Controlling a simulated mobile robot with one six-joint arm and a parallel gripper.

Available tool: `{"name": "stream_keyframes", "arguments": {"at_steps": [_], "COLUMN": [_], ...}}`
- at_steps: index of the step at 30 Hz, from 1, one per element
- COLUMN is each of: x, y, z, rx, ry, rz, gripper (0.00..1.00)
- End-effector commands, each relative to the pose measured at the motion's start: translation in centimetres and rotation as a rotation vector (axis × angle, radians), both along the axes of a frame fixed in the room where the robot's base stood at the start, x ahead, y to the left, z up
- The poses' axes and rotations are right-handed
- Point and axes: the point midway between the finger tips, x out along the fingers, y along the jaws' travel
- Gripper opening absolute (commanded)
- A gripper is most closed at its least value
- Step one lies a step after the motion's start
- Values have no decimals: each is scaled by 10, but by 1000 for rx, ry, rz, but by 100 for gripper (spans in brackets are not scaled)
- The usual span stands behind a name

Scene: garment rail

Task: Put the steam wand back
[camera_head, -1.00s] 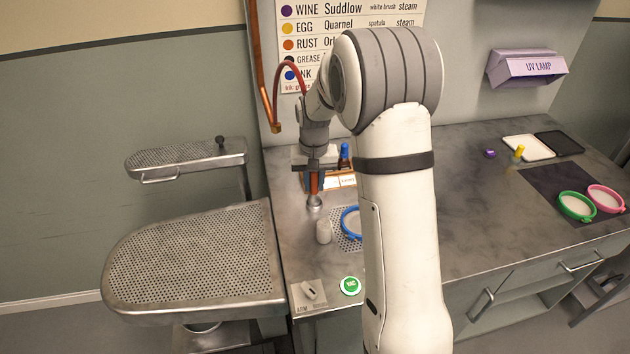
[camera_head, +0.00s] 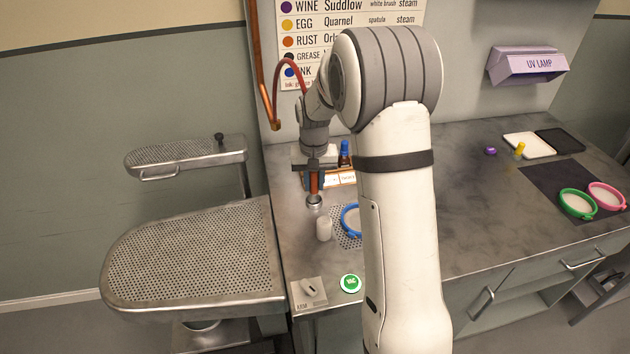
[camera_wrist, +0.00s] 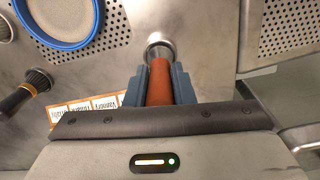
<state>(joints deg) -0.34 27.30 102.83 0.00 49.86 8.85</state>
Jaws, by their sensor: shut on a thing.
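The steam wand has a brown-orange grip and a round metal head. In the head view the wand (camera_head: 314,184) hangs upright, head down, over the left part of the bench. My gripper (camera_head: 315,168) is shut on its grip. In the wrist view the wand (camera_wrist: 160,82) lies between the two blue-grey fingers of my gripper (camera_wrist: 160,88), with its metal head beyond the fingertips. A red hose (camera_head: 290,64) arches from the copper pipe (camera_head: 263,80) towards my wrist. I cannot tell whether the head touches the bench. No wand holder is clearly visible.
A perforated pressing board (camera_head: 195,255) lies left of the bench. A green disc (camera_head: 350,283) sits near the front edge.

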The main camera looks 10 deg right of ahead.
Motion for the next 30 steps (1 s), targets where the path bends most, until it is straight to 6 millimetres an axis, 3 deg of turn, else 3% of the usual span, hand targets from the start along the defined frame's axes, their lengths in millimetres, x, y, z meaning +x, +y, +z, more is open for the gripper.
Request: {"name": "stream_keyframes", "arguments": {"at_steps": [2,3,12,17,22,30], "x": [0,0,0,0,0,0], "y": [0,0,0,0,0,0], "z": [0,0,0,0,0,0], "rx": [0,0,0,0,0,0], "ry": [-1,-1,0,0,0,0], "rz": [0,0,0,0,0,0], "gripper": [0,23,47,47,61,62]}}
